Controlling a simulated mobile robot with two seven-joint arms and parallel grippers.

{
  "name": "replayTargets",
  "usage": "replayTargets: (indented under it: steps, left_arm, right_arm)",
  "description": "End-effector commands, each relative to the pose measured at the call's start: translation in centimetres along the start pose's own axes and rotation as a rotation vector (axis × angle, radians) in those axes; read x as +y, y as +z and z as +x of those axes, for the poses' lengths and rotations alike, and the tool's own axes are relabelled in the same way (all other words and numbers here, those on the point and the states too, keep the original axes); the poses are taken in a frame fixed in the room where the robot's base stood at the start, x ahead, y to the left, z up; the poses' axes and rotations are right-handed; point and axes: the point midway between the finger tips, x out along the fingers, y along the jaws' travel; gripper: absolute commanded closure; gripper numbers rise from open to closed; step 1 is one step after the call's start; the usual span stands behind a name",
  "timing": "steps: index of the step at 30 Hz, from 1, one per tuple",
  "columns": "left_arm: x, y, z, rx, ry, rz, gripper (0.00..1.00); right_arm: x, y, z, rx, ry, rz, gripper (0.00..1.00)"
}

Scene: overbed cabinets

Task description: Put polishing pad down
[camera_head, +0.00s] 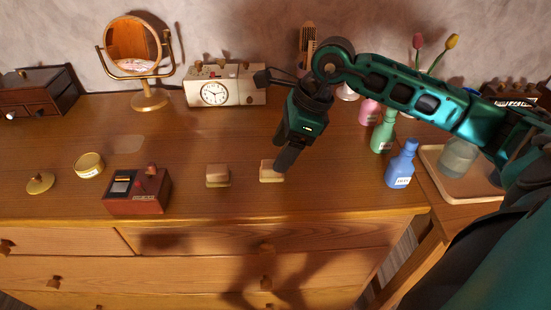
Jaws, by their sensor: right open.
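Two small beige blocks with pale bases, which look like polishing pads, rest on the wooden dresser top. The right-hand pad (270,170) is at my right gripper (285,161), and the left-hand pad (217,175) stands apart to its left. My right arm comes in from the right, and the gripper points down with its fingers beside or over the right-hand pad. The gripper is open. Its fingers partly cover the right end of that pad, and I cannot tell whether they touch it. My left gripper is not in view.
A dark red box (139,191), a brass tin (89,165) and its lid (41,183) stand left. A clock (224,85) and mirror (136,50) are behind. Blue (402,164) and green (384,131) bottles stand right. Bare wood lies between the pads and the clock.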

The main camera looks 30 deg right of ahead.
Motion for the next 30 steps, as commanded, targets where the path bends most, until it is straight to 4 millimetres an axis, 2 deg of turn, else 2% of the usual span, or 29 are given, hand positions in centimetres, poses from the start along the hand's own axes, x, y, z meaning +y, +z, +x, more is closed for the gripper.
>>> replayTargets:
  steps: [1, 6, 12, 30]
  left_arm:
    - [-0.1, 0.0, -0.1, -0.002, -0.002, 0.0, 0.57]
    - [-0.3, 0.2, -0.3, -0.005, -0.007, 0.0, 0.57]
    - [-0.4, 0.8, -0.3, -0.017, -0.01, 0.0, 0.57]
    - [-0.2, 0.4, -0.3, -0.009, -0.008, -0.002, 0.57]
  right_arm:
    - [-0.1, 0.0, -1.4, 0.002, -0.006, -0.001, 0.33]
    - [-0.1, 0.0, -4.9, 0.001, -0.004, -0.001, 0.33]
    - [0.0, 0.0, -7.2, 0.001, -0.001, -0.001, 0.33]
    - [0.0, 0.0, -7.6, 0.0, 0.0, -0.001, 0.33]
